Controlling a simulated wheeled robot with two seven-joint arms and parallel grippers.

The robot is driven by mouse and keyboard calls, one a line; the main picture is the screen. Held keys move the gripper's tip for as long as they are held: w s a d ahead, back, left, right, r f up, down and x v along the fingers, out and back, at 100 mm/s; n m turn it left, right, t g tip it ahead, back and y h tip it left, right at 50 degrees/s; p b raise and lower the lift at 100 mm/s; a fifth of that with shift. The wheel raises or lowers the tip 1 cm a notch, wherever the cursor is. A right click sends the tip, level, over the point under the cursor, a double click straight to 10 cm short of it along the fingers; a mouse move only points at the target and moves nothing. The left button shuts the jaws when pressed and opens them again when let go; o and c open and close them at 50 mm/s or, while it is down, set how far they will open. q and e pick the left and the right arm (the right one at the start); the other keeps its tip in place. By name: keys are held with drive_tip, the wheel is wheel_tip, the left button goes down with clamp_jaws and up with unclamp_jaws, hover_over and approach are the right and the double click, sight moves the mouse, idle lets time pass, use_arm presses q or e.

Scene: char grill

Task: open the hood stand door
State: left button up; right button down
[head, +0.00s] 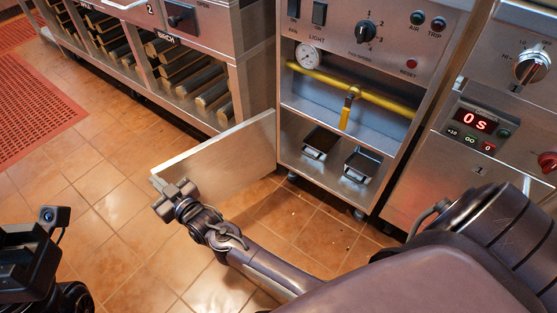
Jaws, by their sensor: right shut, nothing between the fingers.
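The hood stand (335,135) is a steel cabinet with switches and a dial on its upper panel. Its door (225,155) is a plain steel panel, swung wide open toward the left and front from the left side of the lower bay. My right gripper (157,184) is shut and empty at the door's free edge, close to it; I cannot tell whether they touch. Part of my dark left arm end (30,250) shows at the lower left, and its fingers cannot be made out.
The open bay shows a gauge (308,57), a yellow pipe with a valve handle (347,108) and two small dark trays (320,142). A log rack (195,85) stands left. A unit with a red timer display (474,120) stands right. Tiled floor is clear in front.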

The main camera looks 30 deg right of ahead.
drive_tip(key=shift+x, duration=0.9)
drive_tip(key=shift+d, duration=0.1)
